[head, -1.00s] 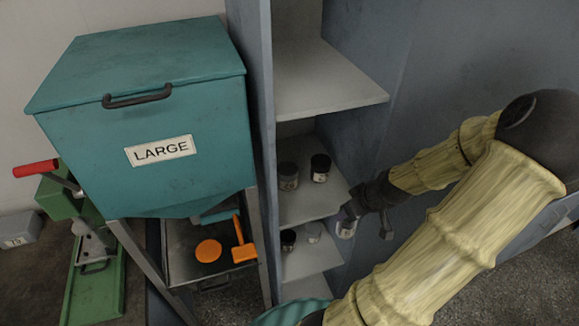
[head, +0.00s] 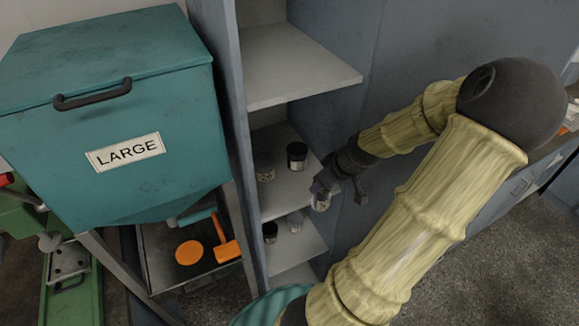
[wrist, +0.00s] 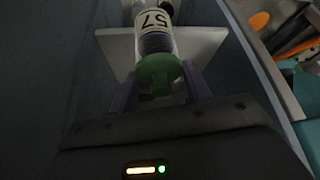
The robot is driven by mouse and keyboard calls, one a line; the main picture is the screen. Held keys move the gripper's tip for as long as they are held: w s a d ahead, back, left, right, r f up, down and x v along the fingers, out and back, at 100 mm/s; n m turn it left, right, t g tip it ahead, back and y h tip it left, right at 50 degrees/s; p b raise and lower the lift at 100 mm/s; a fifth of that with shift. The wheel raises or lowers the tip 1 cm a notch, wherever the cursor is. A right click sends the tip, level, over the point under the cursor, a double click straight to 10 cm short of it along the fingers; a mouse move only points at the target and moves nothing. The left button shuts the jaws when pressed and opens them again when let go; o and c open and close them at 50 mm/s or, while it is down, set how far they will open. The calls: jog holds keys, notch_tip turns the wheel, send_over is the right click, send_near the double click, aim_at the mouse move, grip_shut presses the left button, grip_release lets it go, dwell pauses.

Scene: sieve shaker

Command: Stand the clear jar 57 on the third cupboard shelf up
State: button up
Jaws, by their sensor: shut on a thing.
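A clear jar (wrist: 155,40) with dark contents, a white label reading 57 and a green lid (wrist: 158,70) is between my gripper's purple fingers (wrist: 160,88) in the wrist view. Its lid end is towards my gripper, and the label digits look upside down. In the head view my gripper (head: 340,190) is at the right of the open cupboard, and the pale held jar (head: 320,202) shows beside the shelf edge. The gripper is shut on this jar. Whether the jar touches a shelf cannot be told.
The upper jar shelf (head: 285,200) holds two dark-topped jars (head: 297,156). The shelf below (head: 312,240) holds a dark jar (head: 270,232) and a clear jar (head: 295,222). The teal LARGE bin (head: 110,110) stands left, above a tray with an orange mallet (head: 227,245).

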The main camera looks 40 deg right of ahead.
jog(key=w, duration=1.3)
jog(key=shift+w, duration=0.15)
jog(key=shift+f+p, duration=0.45)
jog(key=shift+f, duration=1.25)
jog(key=shift+f, duration=0.1)
jog(key=o, duration=1.3)
jog(key=shift+d, duration=0.1)
jog(key=shift+o, duration=0.2)
